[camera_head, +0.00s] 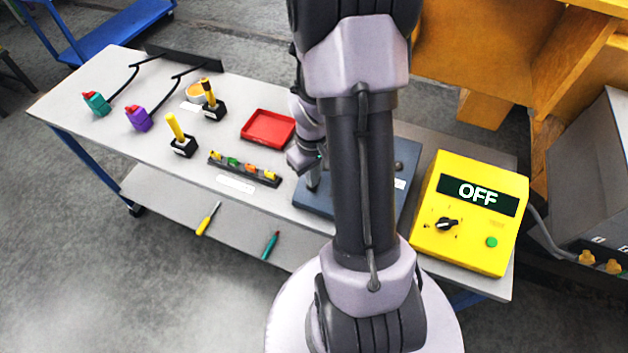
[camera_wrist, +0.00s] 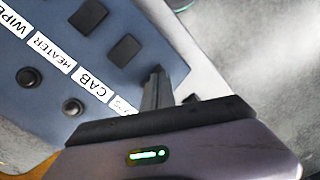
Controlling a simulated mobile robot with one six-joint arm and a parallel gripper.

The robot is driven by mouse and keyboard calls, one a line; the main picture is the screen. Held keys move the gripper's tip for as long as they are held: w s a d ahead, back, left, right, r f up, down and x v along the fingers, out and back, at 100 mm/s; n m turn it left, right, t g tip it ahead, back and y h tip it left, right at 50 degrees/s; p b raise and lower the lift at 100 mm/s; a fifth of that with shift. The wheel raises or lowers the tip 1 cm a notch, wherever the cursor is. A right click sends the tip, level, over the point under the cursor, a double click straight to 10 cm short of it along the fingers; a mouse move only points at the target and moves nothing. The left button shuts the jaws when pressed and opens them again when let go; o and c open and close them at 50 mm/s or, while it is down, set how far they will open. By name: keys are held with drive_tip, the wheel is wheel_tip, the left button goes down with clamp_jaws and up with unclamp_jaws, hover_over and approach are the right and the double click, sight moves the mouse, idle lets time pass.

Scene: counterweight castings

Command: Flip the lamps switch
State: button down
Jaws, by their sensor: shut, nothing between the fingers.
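A blue-grey switch panel (camera_head: 402,165) lies on the table, partly hidden behind my arm; it also fills the upper left of the wrist view (camera_wrist: 45,60). Its white labels read WIPE… (camera_wrist: 16,18), HEATER (camera_wrist: 52,50) and CAB (camera_wrist: 92,85). Dark square rockers (camera_wrist: 125,50) and round black knobs (camera_wrist: 73,107) flank the labels. The lamps switch cannot be made out. My gripper (camera_wrist: 160,82) is shut and empty at the panel's edge by the fourth label; contact cannot be told.
A yellow box (camera_head: 460,235) with an OFF display stands right of the panel. A red tray (camera_head: 268,127) and a rack of small coloured parts (camera_head: 245,170) lie left. Levers (camera_head: 180,137) and connectors (camera_head: 97,103) stand farther left. Two screwdriver-like tools (camera_head: 207,219) lie on the lower shelf.

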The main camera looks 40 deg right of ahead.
wheel_tip(320, 180, up, 7)
drive_tip(key=p, duration=0.5)
drive_tip(key=w+a+r+m+t+b, duration=0.1)
drive_tip(key=a+r+t+b, duration=0.15)
drive_tip(key=a+b, duration=0.3)
drive_tip(key=w+a+r+m+t+b, duration=0.1)
drive_tip(key=a+r+b, duration=0.2)
drive_tip(key=a+b, duration=0.3)
drive_tip(key=s+a+r+m+t+y+b, duration=0.1)
drive_tip(key=s+a+r+t+y+b, duration=0.1)
drive_tip(key=s+a+b, duration=0.3)
drive_tip(key=s+a, duration=0.4)
drive_tip(key=a, duration=0.3)
drive_tip(key=shift+a+r, duration=0.15)
drive_tip(key=shift+a, duration=0.15)
drive_tip(key=shift+s, duration=0.1)
